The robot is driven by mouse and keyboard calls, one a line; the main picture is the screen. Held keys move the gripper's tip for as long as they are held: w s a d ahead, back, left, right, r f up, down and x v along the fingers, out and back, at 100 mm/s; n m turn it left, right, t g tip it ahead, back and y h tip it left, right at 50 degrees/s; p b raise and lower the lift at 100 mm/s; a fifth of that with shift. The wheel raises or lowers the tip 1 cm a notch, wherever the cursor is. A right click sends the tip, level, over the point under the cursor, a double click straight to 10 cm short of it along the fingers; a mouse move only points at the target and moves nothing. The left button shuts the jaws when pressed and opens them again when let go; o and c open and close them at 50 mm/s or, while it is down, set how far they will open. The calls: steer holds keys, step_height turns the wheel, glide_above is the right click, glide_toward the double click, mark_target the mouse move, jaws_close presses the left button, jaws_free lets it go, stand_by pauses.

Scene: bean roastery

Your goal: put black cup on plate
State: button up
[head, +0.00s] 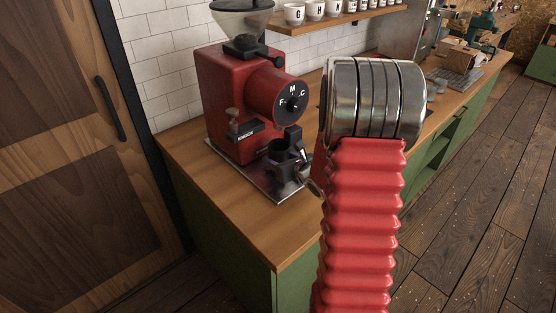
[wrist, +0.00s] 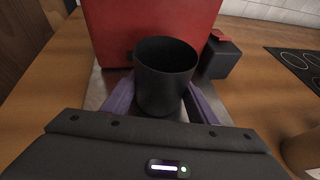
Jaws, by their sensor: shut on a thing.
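The black cup (wrist: 165,85) stands upright in the middle of the wrist view, its open mouth up and dark inside. My gripper (wrist: 160,104) has one purple finger on each side of it and is shut on it. The cup is right in front of the red grinder (wrist: 150,25), over its metal base plate; I cannot tell whether it touches the base. In the head view the black cup (head: 281,151) shows at the grinder's front, left of my arm, which hides most of my gripper. I cannot make out a serving plate clearly in either view.
A dark block with a red top (wrist: 221,56) is close right of the cup. A black panel with rings (wrist: 300,66) lies farther right. The wooden counter (head: 235,218) is clear at its near end. White lettered cups (head: 314,10) stand on a wall shelf.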

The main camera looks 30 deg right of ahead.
steer(key=shift+f, duration=0.25)
steer(key=o, duration=1.2)
steer(key=shift+r, duration=0.1)
steer(key=shift+s+r, duration=0.2)
steer(key=shift+s, duration=0.25)
steer(key=v, duration=1.1)
